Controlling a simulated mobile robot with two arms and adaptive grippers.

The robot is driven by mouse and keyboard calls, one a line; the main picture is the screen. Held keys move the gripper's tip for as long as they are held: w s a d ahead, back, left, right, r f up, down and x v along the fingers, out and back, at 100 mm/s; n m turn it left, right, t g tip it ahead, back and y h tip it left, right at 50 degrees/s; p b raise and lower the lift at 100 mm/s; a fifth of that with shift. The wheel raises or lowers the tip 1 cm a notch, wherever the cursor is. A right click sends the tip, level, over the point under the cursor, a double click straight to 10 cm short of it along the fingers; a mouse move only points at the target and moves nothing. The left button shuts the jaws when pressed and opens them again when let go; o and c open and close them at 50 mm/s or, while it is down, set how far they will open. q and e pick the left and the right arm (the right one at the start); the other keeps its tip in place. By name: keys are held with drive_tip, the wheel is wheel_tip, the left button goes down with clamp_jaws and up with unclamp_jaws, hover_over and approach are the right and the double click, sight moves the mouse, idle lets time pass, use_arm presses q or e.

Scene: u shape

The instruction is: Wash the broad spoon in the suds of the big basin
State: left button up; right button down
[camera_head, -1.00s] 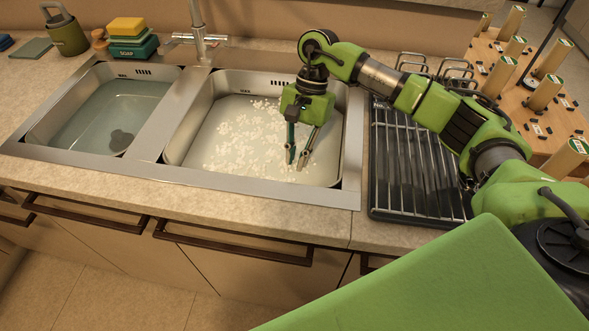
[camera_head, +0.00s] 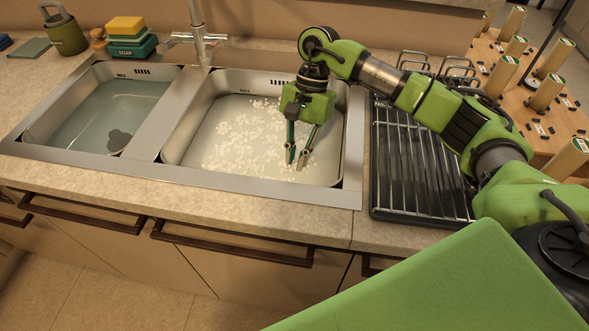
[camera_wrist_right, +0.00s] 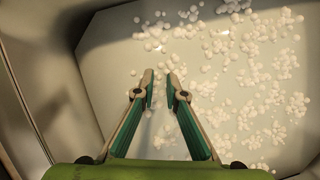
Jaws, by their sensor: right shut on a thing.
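The big basin (camera_head: 174,151) is the right-hand steel sink, with white suds (camera_head: 232,140) scattered over its water. My right gripper (camera_head: 297,158) points down into it, near the right side, with its fingertips low by the suds. In the wrist view my right gripper (camera_wrist_right: 163,91) has a narrow gap between its fingertips. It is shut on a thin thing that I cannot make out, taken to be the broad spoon. The spoon's bowl does not show in either view. More suds (camera_wrist_right: 250,80) lie ahead and to the right there. My left gripper is out of view.
A smaller basin (camera_head: 48,127) with clear water and a dark shape (camera_head: 118,140) is on the left. The tap (camera_head: 200,40) stands behind the divider. A drying rack (camera_head: 415,180) is right of the basin. A green soap box (camera_head: 132,47) and sponge (camera_head: 126,26) stand behind.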

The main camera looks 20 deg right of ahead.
sight(296, 164)
drive_tip(key=shift+r, duration=0.15)
wheel_tip(296, 164, up, 5)
drive_tip(key=shift+p, duration=1.25)
wheel_tip(296, 164, up, 9)
drive_tip(key=p, duration=0.4)
wheel_tip(296, 164, up, 3)
drive_tip(key=shift+f+p, duration=0.1)
drive_tip(key=shift+p, duration=0.5)
